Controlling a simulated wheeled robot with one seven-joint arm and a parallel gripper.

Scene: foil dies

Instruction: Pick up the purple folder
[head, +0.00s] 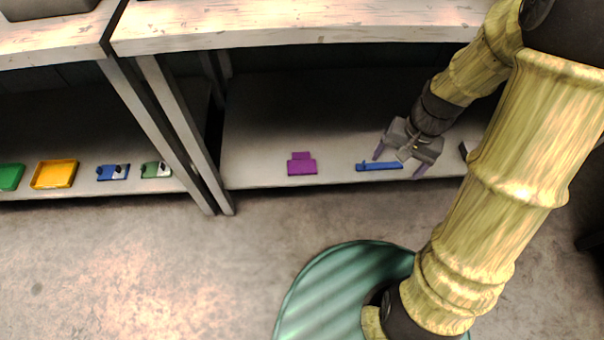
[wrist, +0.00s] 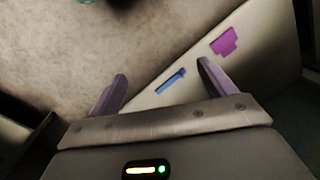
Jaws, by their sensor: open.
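The purple folder (head: 301,165) lies flat on the lower shelf, near its front edge, left of a blue tool-like item. It also shows in the wrist view (wrist: 224,41), at the upper right beyond the right finger. My gripper (head: 400,160) is open and empty, to the right of the folder and over the shelf near the blue item. In the wrist view its two fingers (wrist: 160,88) are wide apart with nothing held between them.
The blue item (head: 379,166) lies on the same shelf (head: 250,150), between folder and gripper. The wooden tabletop (head: 300,25) hangs above the shelf. A table leg (head: 190,135) stands left of the folder. A yellow tray (head: 54,174) and other small items sit on the left shelf.

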